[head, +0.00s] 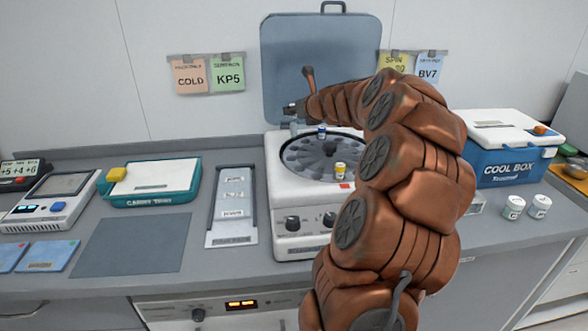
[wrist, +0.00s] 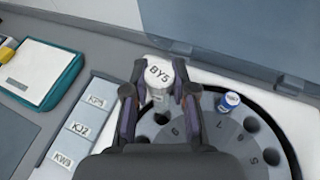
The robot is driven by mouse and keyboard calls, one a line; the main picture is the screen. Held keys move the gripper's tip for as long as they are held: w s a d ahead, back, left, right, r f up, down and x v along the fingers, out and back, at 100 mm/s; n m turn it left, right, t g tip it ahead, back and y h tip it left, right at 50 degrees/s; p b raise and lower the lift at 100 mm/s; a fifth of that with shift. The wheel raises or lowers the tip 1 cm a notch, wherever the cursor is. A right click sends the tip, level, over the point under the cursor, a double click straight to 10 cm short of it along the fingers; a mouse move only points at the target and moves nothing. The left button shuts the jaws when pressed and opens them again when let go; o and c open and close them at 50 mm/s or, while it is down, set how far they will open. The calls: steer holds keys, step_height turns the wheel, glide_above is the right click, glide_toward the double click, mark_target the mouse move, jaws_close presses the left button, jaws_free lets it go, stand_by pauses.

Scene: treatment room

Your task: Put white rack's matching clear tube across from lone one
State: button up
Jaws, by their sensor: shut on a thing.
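My gripper (wrist: 158,95) is shut on a tube with a white cap marked BY5 (wrist: 158,72). It holds the tube by the back left edge of the centrifuge rotor (wrist: 215,145); I cannot tell how high. In the head view my gripper (head: 293,110) is small and partly hidden. A blue-capped tube (head: 321,131) stands in a rotor hole at the back; it also shows in the wrist view (wrist: 229,101). A pale rack strip (head: 232,205) left of the centrifuge bears labels KP5, KJ2 and KW9.
The centrifuge lid (head: 315,60) stands open behind the rotor. A teal carry tray (head: 152,183) and a grey mat (head: 130,243) lie left. A blue cool box (head: 500,160) and two small jars (head: 513,207) are right. Wall notes include COLD, KP5 and BV7.

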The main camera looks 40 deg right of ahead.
steer(key=shift+f+b, duration=0.7)
steer(key=shift+f, duration=4.25)
steer(key=shift+f, duration=0.1)
steer(key=o, duration=0.9)
steer(key=v, duration=1.2)
steer(key=shift+a, duration=0.1)
